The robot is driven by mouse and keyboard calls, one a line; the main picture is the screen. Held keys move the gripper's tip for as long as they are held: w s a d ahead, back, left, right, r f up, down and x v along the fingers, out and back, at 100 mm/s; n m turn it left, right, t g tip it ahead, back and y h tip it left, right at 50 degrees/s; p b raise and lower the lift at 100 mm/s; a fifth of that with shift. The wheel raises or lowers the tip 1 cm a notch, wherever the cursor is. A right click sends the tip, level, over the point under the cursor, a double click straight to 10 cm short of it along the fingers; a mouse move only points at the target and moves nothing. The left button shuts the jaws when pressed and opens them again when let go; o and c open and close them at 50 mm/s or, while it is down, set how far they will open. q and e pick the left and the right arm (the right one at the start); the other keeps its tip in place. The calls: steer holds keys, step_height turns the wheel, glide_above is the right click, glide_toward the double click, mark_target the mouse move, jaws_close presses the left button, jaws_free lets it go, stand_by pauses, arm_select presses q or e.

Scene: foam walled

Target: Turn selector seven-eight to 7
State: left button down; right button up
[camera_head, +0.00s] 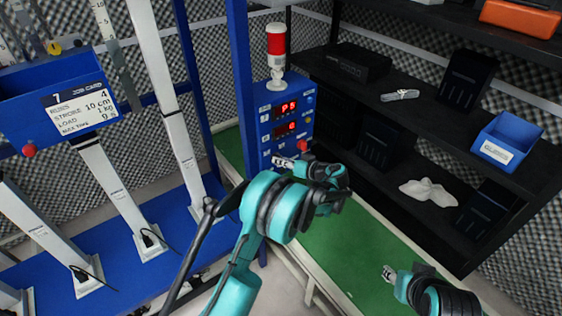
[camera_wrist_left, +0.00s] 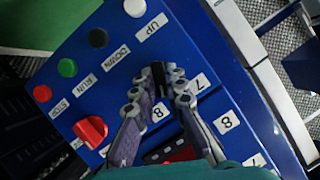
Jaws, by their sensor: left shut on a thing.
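The blue control panel (camera_head: 290,117) stands at the centre of the head view, with two red displays. In the left wrist view, my left gripper (camera_wrist_left: 168,80) is shut on a small dark selector knob (camera_wrist_left: 160,72) on the blue panel face (camera_wrist_left: 110,75). In the head view my left gripper (camera_head: 284,162) is at the panel's lower edge. My right gripper (camera_head: 389,273) is over the green surface, its jaw state unclear.
White, black, green and red buttons (camera_wrist_left: 67,68) line the panel beside my left gripper, with a large red knob (camera_wrist_left: 91,131) close by. A red beacon (camera_head: 276,50) tops the panel. A dark shelf (camera_head: 420,120) with a blue bin (camera_head: 507,140) stands at right.

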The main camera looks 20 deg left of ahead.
arm_select(q)
steer(key=shift+s+a+n+t+h+b, duration=0.1)
steer(key=shift+n+t+h+b, duration=0.15)
steer(key=shift+n+t+h, duration=0.65)
steer(key=shift+s+n+t+h+b, duration=0.2)
steer(key=shift+n+t, duration=0.25)
steer(key=shift+n, duration=1.05)
steer(key=shift+w+a+n+t+h+b, duration=0.1)
steer(key=shift+n+t+h+b, duration=0.35)
steer(key=shift+n, duration=0.75)
steer(key=shift+t, duration=0.3)
steer(key=c, duration=1.6)
jaws_free()
steer(key=shift+o, duration=0.2)
steer(key=shift+d, duration=0.1)
